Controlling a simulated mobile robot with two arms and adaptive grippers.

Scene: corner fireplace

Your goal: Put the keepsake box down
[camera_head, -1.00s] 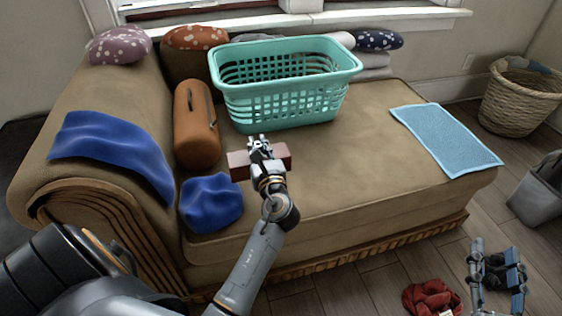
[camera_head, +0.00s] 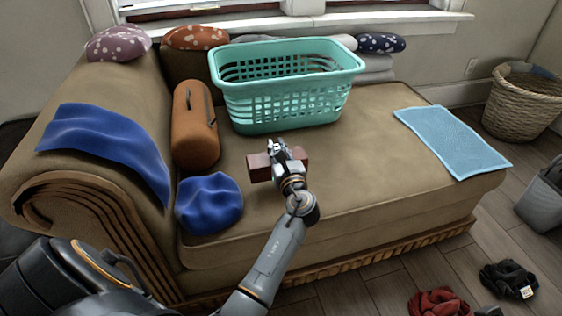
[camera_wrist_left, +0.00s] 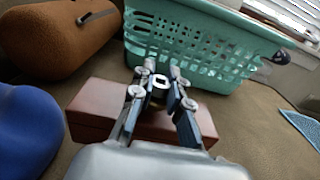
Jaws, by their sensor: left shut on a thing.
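The keepsake box (camera_head: 260,168) is a reddish-brown block. It is at the sofa seat, in front of the teal basket. My left gripper (camera_head: 277,150) is shut on it, with box sticking out on both sides of the fingers. In the left wrist view the box (camera_wrist_left: 92,108) lies across behind the two fingers (camera_wrist_left: 160,88). I cannot tell whether its underside touches the seat.
The teal basket (camera_head: 285,107) stands behind the box. An orange-brown bolster (camera_head: 190,140) and a blue cloth (camera_head: 208,205) lie to the left. A light-blue mat (camera_head: 455,140) lies at the right. Bare seat (camera_head: 365,150) lies between box and mat.

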